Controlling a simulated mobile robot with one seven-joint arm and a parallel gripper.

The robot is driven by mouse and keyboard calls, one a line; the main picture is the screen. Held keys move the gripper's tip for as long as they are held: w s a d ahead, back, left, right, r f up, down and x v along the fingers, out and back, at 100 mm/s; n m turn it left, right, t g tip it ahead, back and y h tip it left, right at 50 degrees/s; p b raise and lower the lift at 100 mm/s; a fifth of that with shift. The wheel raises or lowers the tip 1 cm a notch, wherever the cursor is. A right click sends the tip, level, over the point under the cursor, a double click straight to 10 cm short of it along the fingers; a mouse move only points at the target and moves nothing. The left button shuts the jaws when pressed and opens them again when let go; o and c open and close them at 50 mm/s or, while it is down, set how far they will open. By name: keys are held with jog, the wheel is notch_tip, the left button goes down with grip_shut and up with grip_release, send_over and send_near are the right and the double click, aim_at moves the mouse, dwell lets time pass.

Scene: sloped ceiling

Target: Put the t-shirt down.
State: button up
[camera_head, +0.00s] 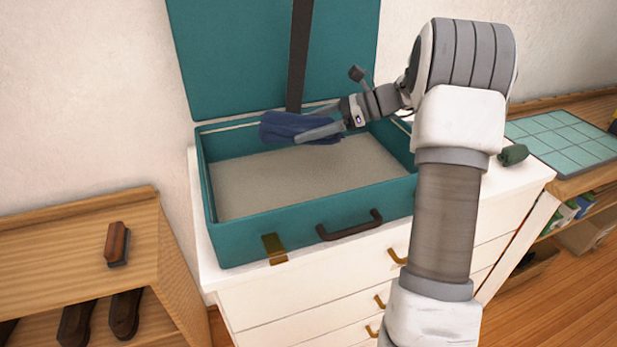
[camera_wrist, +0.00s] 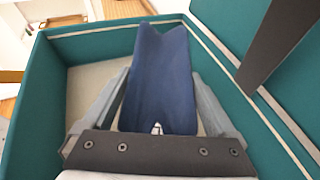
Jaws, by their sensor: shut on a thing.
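The t-shirt (camera_head: 281,126) is a dark blue folded bundle. My gripper (camera_head: 302,126) is shut on it, with one finger along each side. It is held over the open teal suitcase (camera_head: 240,245), near the back left of its interior. In the wrist view the t-shirt (camera_wrist: 160,80) lies between the two grey fingers of my gripper (camera_wrist: 160,90), with the pale suitcase floor (camera_wrist: 88,85) beside it. I cannot tell for sure whether the t-shirt touches the floor, but it looks raised above it.
The suitcase lies on a white chest of drawers (camera_head: 290,300), its lid (camera_head: 235,60) upright behind, with a dark strap (camera_head: 298,55) against it. A brush (camera_head: 117,243) sits on the wooden shoe rack (camera_head: 60,240) at left. A dark green item (camera_head: 513,155) lies right of the suitcase.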

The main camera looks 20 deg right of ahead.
jog(key=shift+w+f, duration=0.4)
jog(key=shift+a+f, duration=0.2)
jog(key=shift+a, duration=0.05)
jog(key=b, duration=0.3)
send_over(274, 201)
notch_tip(274, 201, down, 6)
jog(key=shift+f, duration=0.25)
jog(key=shift+f+b, duration=0.7)
jog(key=shift+f, duration=1.35)
jog(key=shift+f, duration=0.2)
jog(key=o, duration=1.2)
jog(key=shift+c, duration=0.2)
